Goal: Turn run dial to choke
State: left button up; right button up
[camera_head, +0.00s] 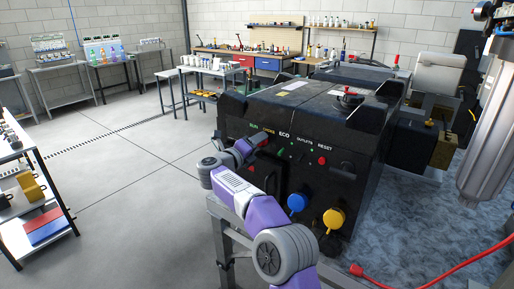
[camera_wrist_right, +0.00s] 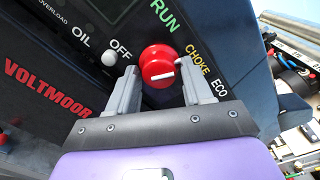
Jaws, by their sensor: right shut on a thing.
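The red run dial (camera_wrist_right: 157,66) is on the dark front panel of the black generator (camera_head: 300,118). The labels OFF, RUN and CHOKE stand around it. A white mark on the dial lies nearly level in the right wrist view, with its right end toward CHOKE. My right gripper (camera_wrist_right: 160,88) is shut on the dial, one finger on each side. In the head view my right gripper (camera_head: 256,139) reaches the panel's upper left, and the dial is partly hidden there. My left gripper is not in view.
Below the panel's labels are a red reset button (camera_head: 322,161), a blue socket cover (camera_head: 297,202) and a yellow socket cover (camera_head: 334,218). A white button (camera_wrist_right: 109,59) sits left of the dial. A red cable (camera_head: 420,275) lies at the lower right. Open floor is at left.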

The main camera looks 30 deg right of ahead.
dwell(0.5)
jog(key=o, duration=0.7)
jog(key=shift+a, duration=0.1)
jog(key=shift+c, duration=0.2)
jog(key=shift+o, duration=0.8)
jog(key=v, duration=0.7)
jog(key=shift+a, duration=0.2)
jog(key=shift+f, duration=0.1)
